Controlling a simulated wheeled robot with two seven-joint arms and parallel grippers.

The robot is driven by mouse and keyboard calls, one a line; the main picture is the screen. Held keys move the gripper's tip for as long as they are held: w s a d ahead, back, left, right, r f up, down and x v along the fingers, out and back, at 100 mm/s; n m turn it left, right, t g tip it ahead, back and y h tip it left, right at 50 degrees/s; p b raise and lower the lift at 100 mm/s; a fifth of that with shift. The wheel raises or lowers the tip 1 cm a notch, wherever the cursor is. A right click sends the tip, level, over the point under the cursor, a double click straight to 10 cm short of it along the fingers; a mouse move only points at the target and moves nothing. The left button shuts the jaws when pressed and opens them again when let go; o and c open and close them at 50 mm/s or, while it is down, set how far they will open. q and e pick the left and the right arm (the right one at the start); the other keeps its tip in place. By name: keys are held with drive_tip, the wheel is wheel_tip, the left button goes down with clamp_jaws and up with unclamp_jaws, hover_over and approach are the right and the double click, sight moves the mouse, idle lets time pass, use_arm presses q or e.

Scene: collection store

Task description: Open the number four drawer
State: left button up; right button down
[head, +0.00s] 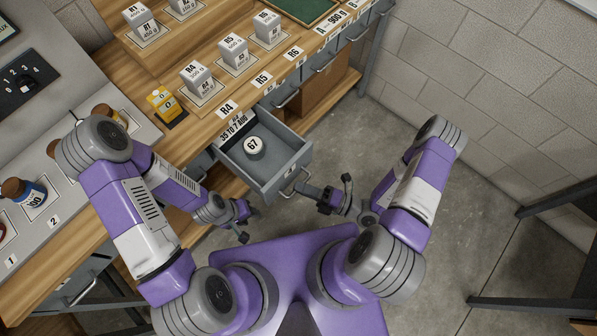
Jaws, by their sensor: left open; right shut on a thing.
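A grey drawer (293,166) is pulled out from under the wooden counter.
Several closed grey drawers (325,65) line the counter to the right, above a cardboard box (322,84). Bare floor lies to the right, with a dark metal stand (530,303) beyond.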

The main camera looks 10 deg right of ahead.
drive_tip(key=shift+s+d, duration=0.55)
drive_tip(key=shift+s, duration=0.25)
drive_tip(key=shift+s+d, duration=0.55)
drive_tip(key=shift+s, duration=0.2)
drive_tip(key=c, duration=1.2)
unclamp_jaws()
drive_tip(key=v, duration=0.7)
drive_tip(key=shift+d, duration=0.25)
drive_tip(key=shift+s, duration=0.1)
